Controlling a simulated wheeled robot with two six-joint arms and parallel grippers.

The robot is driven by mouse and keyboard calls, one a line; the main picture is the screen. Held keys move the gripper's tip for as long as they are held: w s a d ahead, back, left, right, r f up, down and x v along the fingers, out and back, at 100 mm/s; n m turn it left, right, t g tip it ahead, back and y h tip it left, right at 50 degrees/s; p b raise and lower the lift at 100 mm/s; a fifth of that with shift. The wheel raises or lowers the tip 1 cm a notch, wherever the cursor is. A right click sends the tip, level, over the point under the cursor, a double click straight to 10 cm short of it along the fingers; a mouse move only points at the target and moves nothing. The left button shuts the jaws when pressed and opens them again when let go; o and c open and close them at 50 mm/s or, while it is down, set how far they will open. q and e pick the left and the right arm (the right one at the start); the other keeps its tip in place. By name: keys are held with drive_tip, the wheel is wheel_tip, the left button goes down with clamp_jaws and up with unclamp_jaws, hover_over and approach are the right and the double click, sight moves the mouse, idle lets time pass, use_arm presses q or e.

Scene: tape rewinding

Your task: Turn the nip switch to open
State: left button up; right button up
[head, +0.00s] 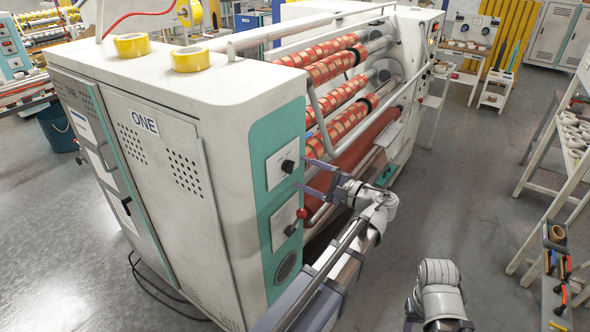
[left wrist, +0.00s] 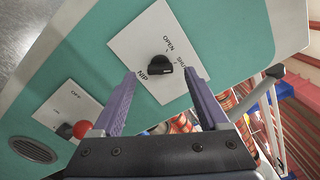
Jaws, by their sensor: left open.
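The nip switch is a black knob (head: 288,166) on a white plate in the teal end panel of the machine. In the left wrist view the knob (left wrist: 160,69) has the labels NIP, OPEN and SHUT around it, and its pale mark appears to face the SHUT side. My left gripper (head: 299,174) is open in front of the panel, its purple fingers pointing at the plate. In the left wrist view the fingertips (left wrist: 160,73) appear on either side of the knob; contact cannot be told. Of my right arm only a part shows at the lower right of the head view.
Red patterned rolls (head: 335,70) lie behind the panel. Yellow tape rolls (head: 190,59) sit on top. A shelf rack (head: 570,140) stands right; floor between is clear.

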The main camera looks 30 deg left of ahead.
sight(292, 168)
use_arm(q)
drive_tip(key=shift+w+a, duration=0.15)
drive_tip(key=shift+a, duration=1.65)
drive_tip(key=shift+c, duration=0.2)
clamp_jaws()
